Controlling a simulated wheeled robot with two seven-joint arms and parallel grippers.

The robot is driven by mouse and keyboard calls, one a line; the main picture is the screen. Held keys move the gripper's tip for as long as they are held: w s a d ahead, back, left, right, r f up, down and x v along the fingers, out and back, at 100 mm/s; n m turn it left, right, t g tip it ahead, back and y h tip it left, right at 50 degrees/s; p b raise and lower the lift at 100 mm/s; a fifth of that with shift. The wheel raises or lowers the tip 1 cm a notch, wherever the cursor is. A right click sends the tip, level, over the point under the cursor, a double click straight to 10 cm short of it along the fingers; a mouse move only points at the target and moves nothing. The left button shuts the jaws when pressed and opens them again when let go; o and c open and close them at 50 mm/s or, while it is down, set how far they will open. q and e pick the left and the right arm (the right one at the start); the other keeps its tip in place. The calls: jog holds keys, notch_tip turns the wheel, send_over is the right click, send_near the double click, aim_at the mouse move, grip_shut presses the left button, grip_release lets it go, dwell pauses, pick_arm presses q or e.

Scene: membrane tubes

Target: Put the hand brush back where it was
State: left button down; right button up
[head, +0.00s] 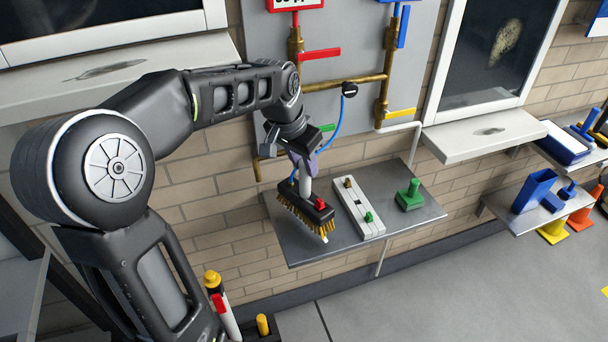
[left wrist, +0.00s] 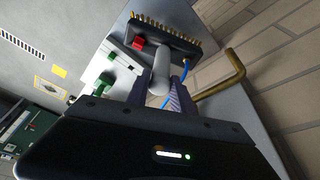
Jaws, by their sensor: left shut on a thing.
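The hand brush has a dark block with yellow-brown bristles (head: 300,211) and a pale grey handle. My left gripper (head: 304,172) is shut on the handle, with the brush head below it in the head view. The brush is over the left part of a grey wall shelf (head: 290,248); I cannot tell whether its bristles touch the shelf. In the left wrist view the brush head (left wrist: 175,37) is at the top, and the handle is between the fingers (left wrist: 160,95). A red piece (head: 320,203) shows against the brush head. My right gripper is not in view.
A white strip with knobs (head: 358,208) and a green block (head: 409,195) are on the same shelf, right of the brush. Brass pipes (head: 350,84) and a blue hose (head: 338,118) are on the wall above. Another shelf (head: 525,215) with blue items is at right.

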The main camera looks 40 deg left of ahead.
aim_at(304, 176)
pick_arm(q)
jog(key=shift+f, duration=1.75)
jog(key=shift+f, duration=0.2)
jog(key=c, duration=1.1)
grip_release()
jog(key=shift+r, duration=0.1)
jog(key=v, duration=1.2)
jog(key=shift+s, duration=0.1)
